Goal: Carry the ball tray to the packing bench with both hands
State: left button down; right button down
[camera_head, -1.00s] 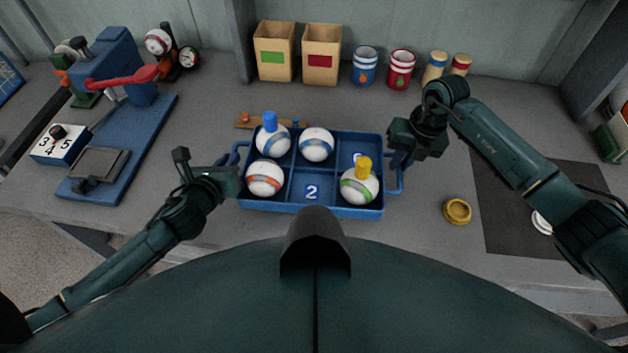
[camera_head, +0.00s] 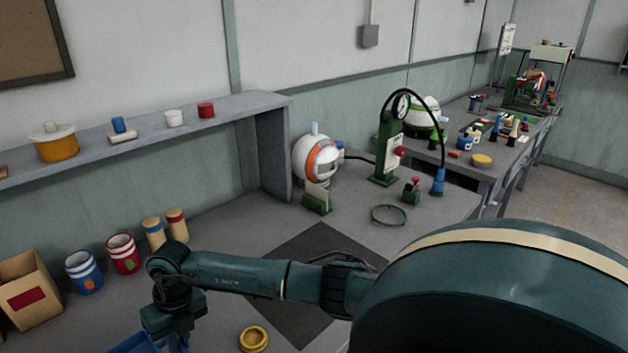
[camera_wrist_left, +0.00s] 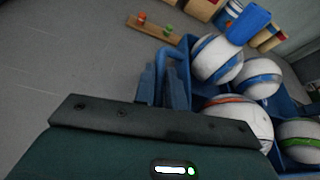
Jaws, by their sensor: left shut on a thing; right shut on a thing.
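The blue ball tray (camera_head: 140,344) shows only as a corner at the bottom edge of the head view. In the left wrist view the tray (camera_wrist_left: 186,55) holds a blue-banded ball (camera_wrist_left: 215,62) with a blue cap on it, another blue-banded ball (camera_wrist_left: 259,75), an orange-banded ball (camera_wrist_left: 240,112) and a green-banded ball (camera_wrist_left: 300,140). My left gripper (camera_wrist_left: 166,80) is shut on the tray's near handle. My right gripper (camera_head: 178,338) is shut at the tray's right side; its fingertips and the handle are mostly cut off by the frame.
A yellow ring (camera_head: 254,339) and dark mat (camera_head: 310,255) lie right of my right gripper. Jars (camera_head: 123,254) and a box (camera_head: 32,290) stand behind. Beyond are a gauge stand (camera_head: 388,150) and an orange-striped ball (camera_head: 318,158). Another cluttered bench (camera_head: 485,165) stands farther right.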

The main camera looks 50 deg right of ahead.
aim_at(320, 247)
jog(key=k+l, duration=0.1)
jog(key=k+l+z, duration=0.15)
jog(key=l, duration=0.2)
jog(key=l+z, duration=0.25)
jog(key=l, duration=0.85)
jog(key=i+l+z, duration=0.2)
jog(key=l, duration=0.3)
jog(key=i+z, duration=0.15)
jog(key=i, duration=0.35)
